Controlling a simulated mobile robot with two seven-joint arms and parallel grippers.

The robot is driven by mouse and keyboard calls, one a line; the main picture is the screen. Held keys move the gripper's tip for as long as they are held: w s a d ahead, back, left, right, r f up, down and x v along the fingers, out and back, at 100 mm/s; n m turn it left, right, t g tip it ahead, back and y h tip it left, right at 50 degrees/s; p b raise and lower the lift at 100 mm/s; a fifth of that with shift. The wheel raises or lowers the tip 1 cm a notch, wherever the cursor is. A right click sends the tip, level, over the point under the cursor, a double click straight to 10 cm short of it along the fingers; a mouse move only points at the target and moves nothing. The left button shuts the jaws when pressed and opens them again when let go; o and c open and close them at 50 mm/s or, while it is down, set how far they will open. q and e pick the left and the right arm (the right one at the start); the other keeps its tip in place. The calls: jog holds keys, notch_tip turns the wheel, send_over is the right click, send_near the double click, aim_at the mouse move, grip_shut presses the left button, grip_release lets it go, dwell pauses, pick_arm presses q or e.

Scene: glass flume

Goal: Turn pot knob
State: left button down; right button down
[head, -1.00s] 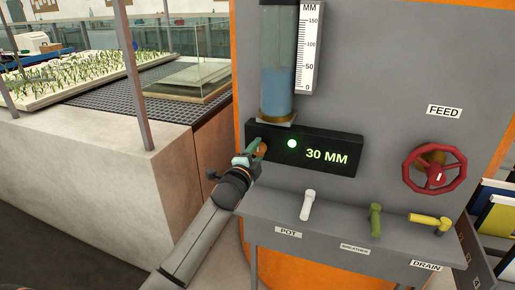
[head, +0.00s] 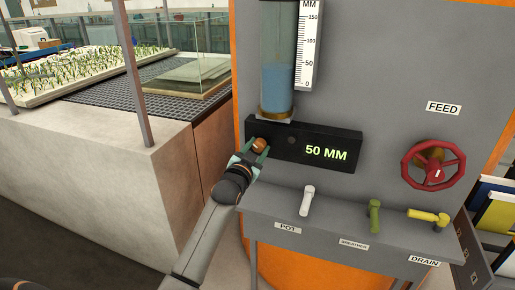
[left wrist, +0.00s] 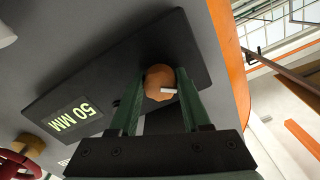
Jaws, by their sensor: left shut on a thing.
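The copper-coloured round knob (head: 259,145) sits at the left end of a black panel (head: 335,148) whose display reads 50 MM. In the left wrist view the knob (left wrist: 160,82) shows a white pointer mark aimed to the right. My left gripper (head: 253,147) is shut on the knob, with one green finger on each side of it. The fingers also show in the left wrist view (left wrist: 158,92). A small round lamp (head: 292,140) beside the knob is dark. My right gripper is not in view.
A clear tube of blue water (head: 279,85) with a MM scale (head: 309,45) stands above the panel. Below are white (head: 307,200), green (head: 375,215) and yellow (head: 430,217) handles on a grey ledge. A red FEED wheel (head: 434,165) is at right.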

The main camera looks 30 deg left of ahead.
pick_arm(q)
jog(key=n, duration=0.6)
jog(key=shift+d+n, duration=0.1)
jog(key=shift+n, duration=0.2)
dwell(0.5)
jog(key=shift+c, duration=1.9)
grip_release()
jog(key=shift+s, duration=0.1)
jog(key=b+v, duration=0.1)
jog(key=v, duration=1.1)
jog(key=shift+s+d, duration=0.1)
